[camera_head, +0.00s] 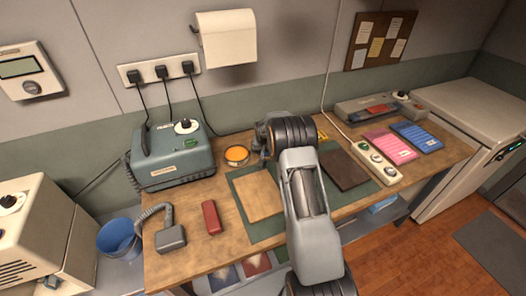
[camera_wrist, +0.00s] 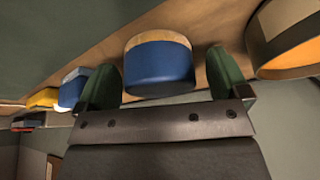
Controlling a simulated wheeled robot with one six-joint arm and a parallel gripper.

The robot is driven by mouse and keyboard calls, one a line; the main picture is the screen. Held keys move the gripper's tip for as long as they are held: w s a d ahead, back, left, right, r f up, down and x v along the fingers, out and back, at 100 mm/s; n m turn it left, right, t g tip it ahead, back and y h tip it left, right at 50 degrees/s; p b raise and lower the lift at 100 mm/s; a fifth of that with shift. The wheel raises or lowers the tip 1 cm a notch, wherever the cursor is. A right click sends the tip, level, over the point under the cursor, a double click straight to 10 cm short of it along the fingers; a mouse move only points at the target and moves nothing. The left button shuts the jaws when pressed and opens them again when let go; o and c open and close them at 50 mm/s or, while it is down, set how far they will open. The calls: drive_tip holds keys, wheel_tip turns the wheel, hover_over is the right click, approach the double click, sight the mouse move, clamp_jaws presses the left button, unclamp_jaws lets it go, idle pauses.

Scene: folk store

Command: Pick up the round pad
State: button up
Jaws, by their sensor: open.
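A round blue pad with a pale wooden part (camera_wrist: 160,68) is in the middle of the wrist view, on the wooden table. My gripper (camera_wrist: 163,72) is open, with one green finger on each side of the pad. I see gaps beside the pad, and no contact is clear. In the head view my gripper (camera_head: 263,143) is low over the back of the table, just right of the round tin with orange contents (camera_head: 237,155). My arm hides the pad there. The tin's dark side (camera_wrist: 285,45) shows close to the right finger in the wrist view.
A blue and white item (camera_wrist: 71,88) and a yellow item (camera_wrist: 42,98) lie left of the fingers in the wrist view. A grey-green machine (camera_head: 172,155) stands left of the tin. A green mat (camera_head: 243,188) with brown sheets lies in front. A power strip (camera_head: 376,162) is right.

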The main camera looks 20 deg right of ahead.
drive_tip(key=c, duration=1.1)
drive_tip(key=shift+o, duration=0.2)
drive_tip(key=shift+r, duration=0.45)
wheel_tip(320, 180, up, 2)
drive_tip(key=shift+r, duration=0.15)
drive_tip(key=s+a+r+b, duration=0.2)
drive_tip(key=s+r+b, duration=0.1)
drive_tip(key=s+r, duration=0.6)
drive_tip(key=shift+s+a+r, duration=0.4)
drive_tip(key=shift+s, duration=2)
